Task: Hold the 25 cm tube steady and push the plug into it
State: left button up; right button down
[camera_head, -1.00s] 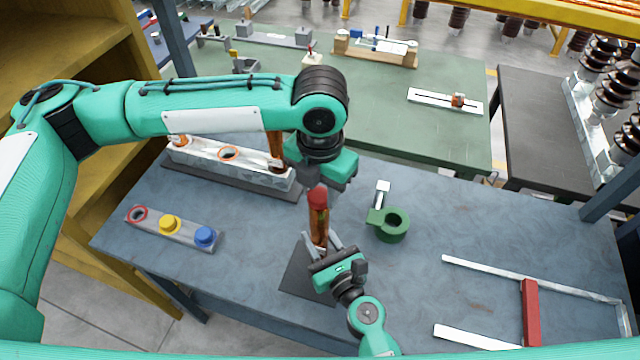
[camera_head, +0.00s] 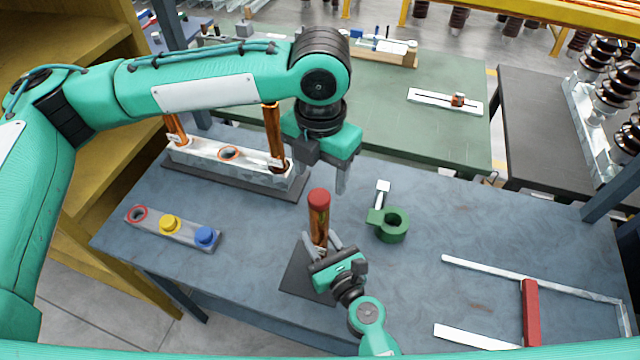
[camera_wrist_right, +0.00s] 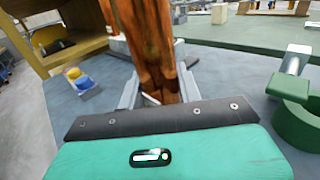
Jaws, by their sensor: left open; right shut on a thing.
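A copper-brown tube (camera_head: 319,232) stands upright on a dark mat (camera_head: 295,278) near the front of the blue-grey table. A red plug (camera_head: 318,197) sits on its top end; how deep it is in cannot be told. My right gripper (camera_head: 322,246) is shut on the lower part of the tube, which also shows between its fingers in the right wrist view (camera_wrist_right: 145,45). My left gripper (camera_head: 326,170) is open and empty, above the plug and apart from it. The tube's top is out of the wrist view.
A plug holder (camera_head: 180,232) at left has an empty red-ringed hole, a yellow plug (camera_head: 169,224) and a blue plug (camera_head: 205,236). A pale rack (camera_head: 205,157) behind holds brown tubes. A green ring clamp (camera_head: 391,224) and a red-handled frame (camera_head: 530,310) lie right.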

aim_at(320, 194)
pick_arm(q)
notch_tip(320, 194, up, 6)
jog(key=shift+r, duration=0.2)
dwell(0.3)
pick_arm(e)
jog(key=c, duration=0.9)
grip_release()
